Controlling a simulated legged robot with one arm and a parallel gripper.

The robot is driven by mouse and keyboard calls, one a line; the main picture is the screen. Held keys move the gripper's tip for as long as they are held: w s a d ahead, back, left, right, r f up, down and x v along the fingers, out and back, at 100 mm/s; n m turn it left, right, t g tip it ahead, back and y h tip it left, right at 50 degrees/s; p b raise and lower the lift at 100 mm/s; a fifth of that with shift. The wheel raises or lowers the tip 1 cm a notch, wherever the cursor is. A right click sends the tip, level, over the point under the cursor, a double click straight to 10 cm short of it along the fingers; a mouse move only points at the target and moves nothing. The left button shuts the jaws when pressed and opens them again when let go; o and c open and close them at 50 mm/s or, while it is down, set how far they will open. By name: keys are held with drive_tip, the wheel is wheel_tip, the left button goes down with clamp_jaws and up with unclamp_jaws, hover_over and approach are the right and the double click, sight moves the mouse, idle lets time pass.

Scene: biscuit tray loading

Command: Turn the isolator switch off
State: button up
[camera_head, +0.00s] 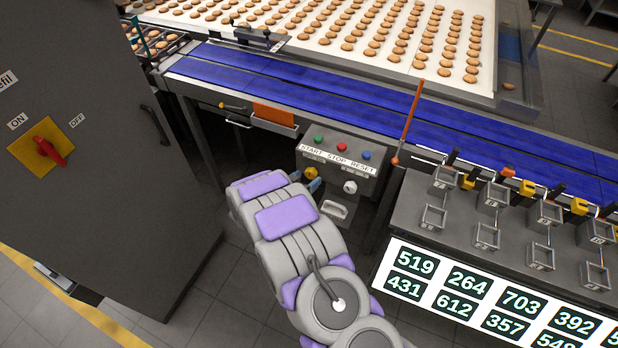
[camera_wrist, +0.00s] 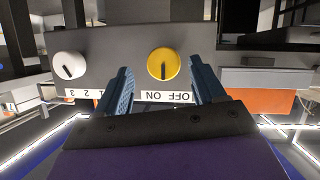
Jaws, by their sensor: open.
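A red rotary switch (camera_head: 48,149) on a yellow plate (camera_head: 28,160) is on the dark cabinet at left, with ON at its upper left and OFF at its upper right. Its handle lies diagonally, from upper left to lower right. A yellow knob (camera_head: 310,173) is on the grey control panel; in the wrist view this knob (camera_wrist: 163,64) has a vertical dark mark and an upside-down OFF/ON label (camera_wrist: 166,96). My gripper (camera_head: 305,181) is at this knob, far from the red switch. In the wrist view its open blue fingers (camera_wrist: 163,80) stand either side of the knob, apart from it.
The panel (camera_head: 340,163) also carries green, red and blue buttons and a white knob (camera_head: 350,187). A blue conveyor (camera_head: 300,95) runs behind it. Metal fixtures and a number board (camera_head: 383,283) are at right. Open floor lies between cabinet (camera_head: 110,200) and arm.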

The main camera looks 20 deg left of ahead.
sight(309, 175)
drive_tip(key=shift+a+x, duration=0.2)
drive_tip(key=shift+x, duration=0.9)
drive_tip(key=shift+w+a+f, duration=0.25)
drive_tip(key=shift+w, duration=0.15)
drive_tip(key=shift+d+r, duration=0.1)
drive_tip(key=shift+d, duration=0.05)
drive_tip(key=shift+d, duration=0.15)
drive_tip(key=shift+c, duration=1.4)
drive_tip(key=c, duration=0.8)
